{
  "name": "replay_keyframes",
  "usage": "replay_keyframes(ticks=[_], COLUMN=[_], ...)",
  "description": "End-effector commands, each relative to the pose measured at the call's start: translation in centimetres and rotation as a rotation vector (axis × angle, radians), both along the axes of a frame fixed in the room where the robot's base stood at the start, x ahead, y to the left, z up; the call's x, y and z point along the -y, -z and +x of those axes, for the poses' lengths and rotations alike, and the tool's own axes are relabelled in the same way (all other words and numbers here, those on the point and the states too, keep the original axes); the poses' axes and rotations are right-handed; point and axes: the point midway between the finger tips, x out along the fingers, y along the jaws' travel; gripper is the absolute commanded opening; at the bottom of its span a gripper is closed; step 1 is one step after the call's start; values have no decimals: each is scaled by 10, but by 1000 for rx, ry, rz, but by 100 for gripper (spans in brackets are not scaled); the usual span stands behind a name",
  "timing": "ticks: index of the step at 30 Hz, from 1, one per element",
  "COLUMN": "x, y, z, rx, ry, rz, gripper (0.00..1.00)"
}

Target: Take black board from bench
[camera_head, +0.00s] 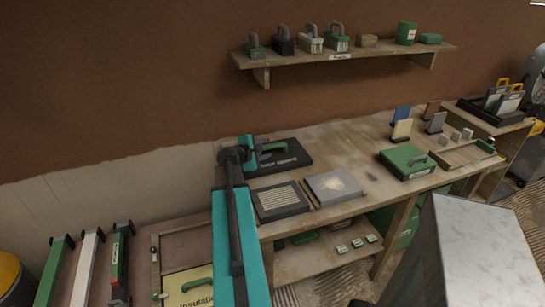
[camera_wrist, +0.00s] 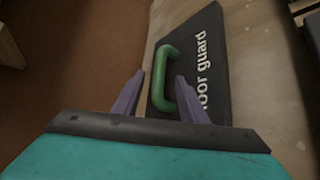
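The black board (camera_head: 297,157) lies flat on the bench (camera_head: 340,148) at its back left, near the wall. It has a green handle (camera_wrist: 162,75) and white lettering ending in "oor guard" in the wrist view, where the board (camera_wrist: 210,55) fills the upper middle. My gripper (camera_wrist: 158,92) is open, its two purple fingers spread with the green handle showing between them. The right finger overlaps part of the handle in the picture; I cannot tell whether it touches. In the head view my arm hides the board's left end.
A dark textured panel (camera_head: 281,201) and a grey panel (camera_head: 334,187) lie in front of the board. A green case (camera_head: 406,162) sits farther right. A shelf (camera_head: 345,56) with several tools hangs above. The bench between board and case is mostly clear.

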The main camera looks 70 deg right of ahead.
Motion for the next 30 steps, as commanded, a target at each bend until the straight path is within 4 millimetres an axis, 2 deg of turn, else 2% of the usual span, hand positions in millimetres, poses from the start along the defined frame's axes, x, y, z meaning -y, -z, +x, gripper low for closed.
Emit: replay_keyframes(ticks=[13, 30], x=[37, 41], y=[16, 19], z=[-3, -5], rx=[0, 0], ry=[1, -1], rz=[1, 0], gripper=[39, 39])
